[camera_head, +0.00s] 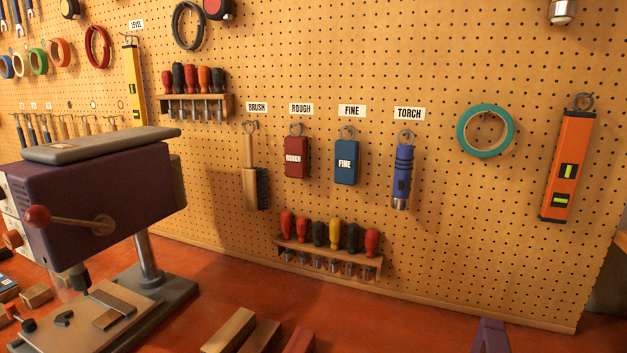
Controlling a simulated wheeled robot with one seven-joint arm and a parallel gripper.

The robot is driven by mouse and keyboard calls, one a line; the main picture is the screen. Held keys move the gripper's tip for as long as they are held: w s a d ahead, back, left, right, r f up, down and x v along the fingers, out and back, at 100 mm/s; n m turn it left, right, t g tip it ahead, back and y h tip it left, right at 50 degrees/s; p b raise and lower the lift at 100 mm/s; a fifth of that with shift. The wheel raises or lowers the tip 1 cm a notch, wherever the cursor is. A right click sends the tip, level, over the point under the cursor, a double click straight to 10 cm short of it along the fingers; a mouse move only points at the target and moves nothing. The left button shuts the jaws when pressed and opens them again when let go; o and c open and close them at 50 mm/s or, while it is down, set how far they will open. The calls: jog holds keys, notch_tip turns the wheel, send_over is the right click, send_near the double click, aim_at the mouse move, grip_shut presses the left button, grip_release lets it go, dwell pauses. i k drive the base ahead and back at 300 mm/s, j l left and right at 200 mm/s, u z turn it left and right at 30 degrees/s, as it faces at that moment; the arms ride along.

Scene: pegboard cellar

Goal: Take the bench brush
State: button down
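The bench brush (250,185) hangs on a hook on the pegboard, under a label reading BRUSH (257,107). It has a light wooden handle and back at the left and dark bristles along its lower right side. It hangs upright, close to the board, with its lower end above the bench. No gripper can be made out in this view.
A purple drill press (100,200) stands at the left, near the brush. A red block (296,157) marked ROUGH hangs right of the brush. A screwdriver rack (328,258) sits below right. Wooden blocks (230,330) lie on the red bench (400,325).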

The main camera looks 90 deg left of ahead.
aim_at(252, 178)
jog(key=k+j+u, duration=0.15)
jog(key=j+u, duration=0.2)
jog(key=k+j+u, duration=0.15)
jog(key=j+u, duration=0.15)
jog(key=u, duration=1.6)
jog(key=k, duration=0.1)
jog(key=k+z, duration=0.2)
jog(key=z, duration=0.2)
jog(key=k+z, duration=0.15)
jog(key=z, duration=0.2)
jog(key=j+z, duration=0.4)
jog(key=i+j+z, duration=0.1)
jog(key=j+z, duration=0.15)
jog(key=z, duration=0.15)
jog(key=j+z, duration=0.35)
jog(key=k, duration=0.05)
